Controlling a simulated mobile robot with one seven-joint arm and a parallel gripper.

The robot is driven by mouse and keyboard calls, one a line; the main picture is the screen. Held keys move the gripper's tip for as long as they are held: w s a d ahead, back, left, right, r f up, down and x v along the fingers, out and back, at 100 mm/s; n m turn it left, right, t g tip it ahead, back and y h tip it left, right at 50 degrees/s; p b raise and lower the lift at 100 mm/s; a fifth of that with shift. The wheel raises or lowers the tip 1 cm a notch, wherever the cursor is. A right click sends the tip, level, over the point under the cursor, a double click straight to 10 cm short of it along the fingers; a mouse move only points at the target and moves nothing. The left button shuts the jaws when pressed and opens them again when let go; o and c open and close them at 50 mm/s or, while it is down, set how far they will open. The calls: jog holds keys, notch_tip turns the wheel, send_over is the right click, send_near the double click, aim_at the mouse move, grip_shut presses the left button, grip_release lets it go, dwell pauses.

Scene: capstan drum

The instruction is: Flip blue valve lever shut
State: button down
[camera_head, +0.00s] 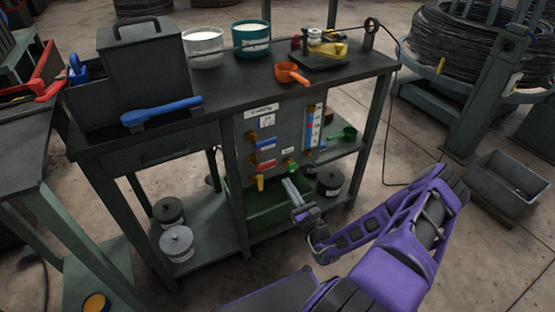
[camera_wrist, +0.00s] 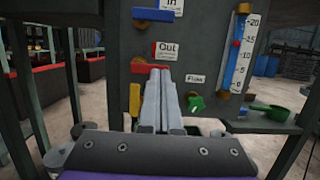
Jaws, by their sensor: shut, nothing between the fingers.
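The blue valve lever (camera_head: 266,144) lies horizontal, pointing right, on the upper part of the grey valve panel (camera_head: 285,125). In the wrist view the blue lever (camera_wrist: 153,14) is at the top, below the "In" label. A horizontal red lever (camera_head: 266,165) is below it; it shows in the wrist view (camera_wrist: 143,68) under the "Out" label. My gripper (camera_head: 286,182) is shut and empty, low in front of the panel. In the wrist view its fingertips (camera_wrist: 160,70) overlap the red lever's right part, below the blue lever. I cannot tell whether they touch it.
A yellow handle (camera_wrist: 134,98) hangs down left of the fingers, and a green knob (camera_wrist: 195,103) is to their right. A flow gauge (camera_wrist: 237,55) stands at the panel's right. A green scoop (camera_head: 348,134) lies at the right. The bench top (camera_head: 225,95) overhangs above.

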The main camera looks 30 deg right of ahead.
jog(key=b+x, duration=0.1)
jog(key=x, duration=0.8)
jog(key=shift+w, duration=0.1)
jog(key=shift+w+r, duration=0.15)
jog(key=shift+r, duration=0.9)
jog(key=shift+w+r, duration=0.2)
jog(key=shift+r, duration=0.85)
jog(key=shift+r, duration=0.1)
jog(key=shift+r+n+p, duration=0.1)
jog(key=shift+n+p, duration=0.3)
jog(key=shift+n, duration=0.1)
